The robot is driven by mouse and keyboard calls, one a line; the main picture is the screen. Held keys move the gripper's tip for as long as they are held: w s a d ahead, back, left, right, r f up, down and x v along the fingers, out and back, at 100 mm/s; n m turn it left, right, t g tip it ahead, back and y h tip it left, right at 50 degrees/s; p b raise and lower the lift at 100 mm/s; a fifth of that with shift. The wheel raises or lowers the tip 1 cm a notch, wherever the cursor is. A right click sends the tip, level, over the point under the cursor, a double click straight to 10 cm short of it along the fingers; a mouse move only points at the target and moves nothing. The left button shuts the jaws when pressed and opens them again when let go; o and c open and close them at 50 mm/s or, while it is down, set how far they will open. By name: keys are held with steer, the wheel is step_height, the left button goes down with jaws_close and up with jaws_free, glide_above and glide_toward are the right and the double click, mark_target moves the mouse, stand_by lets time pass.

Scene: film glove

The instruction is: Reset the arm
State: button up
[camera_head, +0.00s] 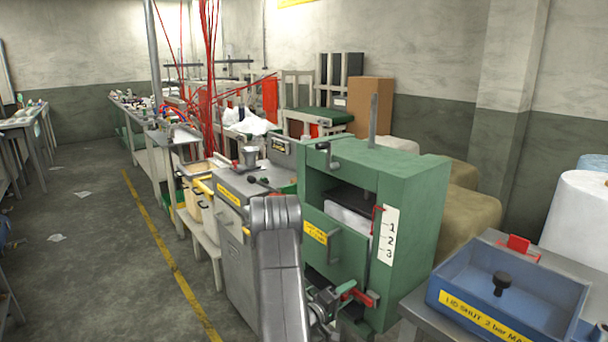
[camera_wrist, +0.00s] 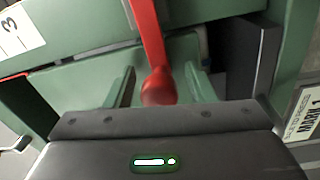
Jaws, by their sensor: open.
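My arm (camera_head: 277,265) rises in front of the green press-like machine (camera_head: 412,190) in the head view. My gripper (camera_head: 345,295) is small there, low by the machine's front, beside a red lever (camera_head: 362,299). In the wrist view my gripper (camera_wrist: 160,75) is open, with its two greenish fingers apart. The red lever (camera_wrist: 148,35) with its rounded end shows between the fingers. A gap shows on each side of it, and nothing is visibly gripped. Whether the lever lies at fingertip depth is hard to tell.
The green machine has a half-open door (camera_head: 335,246) and a white number strip (camera_head: 388,235). A blue box (camera_head: 510,290) stands on a bench at right. A grey cabinet (camera_head: 235,240) stands left of my arm. The floor (camera_head: 90,270) at left is mostly clear.

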steer(key=shift+s+a+r+m, duration=0.15)
steer(key=shift+r+m, duration=0.5)
steer(key=shift+m, duration=0.55)
